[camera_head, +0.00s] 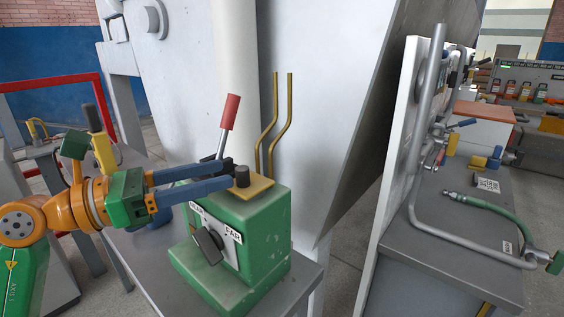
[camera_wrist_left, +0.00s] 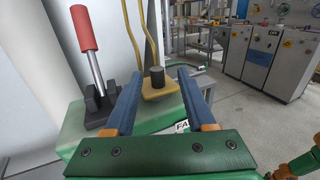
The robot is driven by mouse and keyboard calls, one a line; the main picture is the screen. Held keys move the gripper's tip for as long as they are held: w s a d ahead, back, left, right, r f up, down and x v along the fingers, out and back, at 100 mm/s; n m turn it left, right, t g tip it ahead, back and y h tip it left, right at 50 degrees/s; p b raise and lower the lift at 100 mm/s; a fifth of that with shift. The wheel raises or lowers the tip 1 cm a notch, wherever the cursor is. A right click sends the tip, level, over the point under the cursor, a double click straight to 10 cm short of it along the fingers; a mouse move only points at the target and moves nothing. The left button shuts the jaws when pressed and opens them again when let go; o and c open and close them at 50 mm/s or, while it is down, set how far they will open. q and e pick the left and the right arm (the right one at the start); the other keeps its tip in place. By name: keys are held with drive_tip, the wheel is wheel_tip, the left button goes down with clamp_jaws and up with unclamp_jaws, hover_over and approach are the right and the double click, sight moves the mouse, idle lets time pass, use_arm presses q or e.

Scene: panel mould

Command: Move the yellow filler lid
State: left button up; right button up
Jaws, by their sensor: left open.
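The yellow filler lid (camera_head: 252,189) is a flat plate with a black knob (camera_head: 242,174), lying on top of the green box (camera_head: 262,240). It also shows in the left wrist view (camera_wrist_left: 160,92). My left gripper (camera_head: 232,175) reaches in from the left, low over the box top, with its two blue fingers apart. In the left wrist view the knob (camera_wrist_left: 157,76) stands between the fingertips, with a gap on both sides. Nothing is gripped. My right gripper is in neither view.
A red-handled lever (camera_head: 229,112) rises from the box beside the fingers. Two bent yellow pipes (camera_head: 273,125) stand behind the lid, close to a big pale machine (camera_head: 315,90). The box stands on a grey table (camera_head: 160,272). A second bench (camera_head: 425,285) with a green hose is at right.

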sight(246, 167)
use_arm(q)
drive_tip(key=p+x, duration=0.1)
drive_tip(key=x, duration=0.1)
drive_tip(key=p+x, duration=0.2)
drive_tip(key=x, duration=0.1)
drive_tip(key=shift+w+a, duration=0.15)
drive_tip(key=shift+w, duration=0.1)
drive_tip(key=shift+w+d+f, duration=0.1)
drive_tip(key=shift+d+f, duration=0.05)
drive_tip(key=shift+d, duration=0.1)
drive_tip(key=shift+c, duration=0.2)
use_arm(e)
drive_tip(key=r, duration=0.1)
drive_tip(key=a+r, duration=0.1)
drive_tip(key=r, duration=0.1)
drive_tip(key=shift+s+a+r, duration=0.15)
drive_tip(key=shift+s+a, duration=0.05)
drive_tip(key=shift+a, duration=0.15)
use_arm(q)
drive_tip(key=shift+a, duration=0.2)
drive_tip(key=c, duration=0.7)
clamp_jaws()
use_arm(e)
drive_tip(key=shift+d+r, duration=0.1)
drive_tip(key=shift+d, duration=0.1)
